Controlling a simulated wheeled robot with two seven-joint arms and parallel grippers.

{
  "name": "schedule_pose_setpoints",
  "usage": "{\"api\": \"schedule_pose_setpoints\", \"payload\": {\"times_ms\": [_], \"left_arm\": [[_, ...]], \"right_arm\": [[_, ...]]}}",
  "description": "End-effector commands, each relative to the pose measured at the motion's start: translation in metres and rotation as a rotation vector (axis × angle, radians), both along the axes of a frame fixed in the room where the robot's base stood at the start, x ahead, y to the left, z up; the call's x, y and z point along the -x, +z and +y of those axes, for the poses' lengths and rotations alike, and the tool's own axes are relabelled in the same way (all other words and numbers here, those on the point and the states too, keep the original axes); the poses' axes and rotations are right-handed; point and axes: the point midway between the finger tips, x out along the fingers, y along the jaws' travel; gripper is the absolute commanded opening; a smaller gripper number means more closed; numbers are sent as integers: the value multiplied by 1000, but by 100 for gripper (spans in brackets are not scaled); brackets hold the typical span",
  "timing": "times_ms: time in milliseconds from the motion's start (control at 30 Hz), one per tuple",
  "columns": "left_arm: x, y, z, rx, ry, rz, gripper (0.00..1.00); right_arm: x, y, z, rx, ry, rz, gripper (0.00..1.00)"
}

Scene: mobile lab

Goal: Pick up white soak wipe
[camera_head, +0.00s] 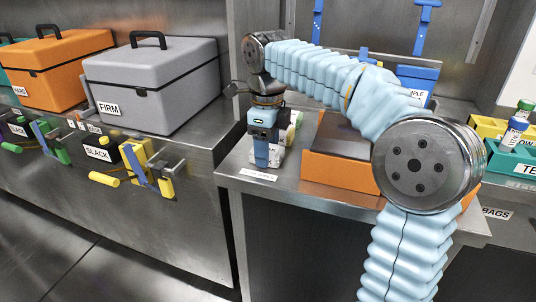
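My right gripper (264,158) points down over the left part of the steel bench. A small white object (279,154), perhaps the soak wipe, shows directly beside and behind its fingers. Part of it is hidden by the gripper, and I cannot tell whether the fingers hold it. Another whitish item (295,119) shows just behind and to the right. My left gripper is not in view.
An orange box (335,168) stands on the bench (240,176), partly behind my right arm. Grey (155,85) and orange (60,68) cases sit on the left counter. A teal rack (512,160) with bottles and a yellow bin (488,127) are at the right.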

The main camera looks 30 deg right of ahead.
Motion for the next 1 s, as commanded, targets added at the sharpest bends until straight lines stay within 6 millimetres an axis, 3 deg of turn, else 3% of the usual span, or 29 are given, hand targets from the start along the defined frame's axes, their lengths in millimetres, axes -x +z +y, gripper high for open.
{"api": "schedule_pose_setpoints", "payload": {"times_ms": [33,167,633,800,1000], "left_arm": [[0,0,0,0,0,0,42],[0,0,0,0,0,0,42],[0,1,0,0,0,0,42],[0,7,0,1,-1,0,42],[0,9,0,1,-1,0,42]], "right_arm": [[0,0,0,0,0,0,40],[0,0,0,0,0,0,23],[0,7,0,1,0,1,23],[0,37,1,-1,0,-4,23],[43,86,10,0,2,-6,23]]}}
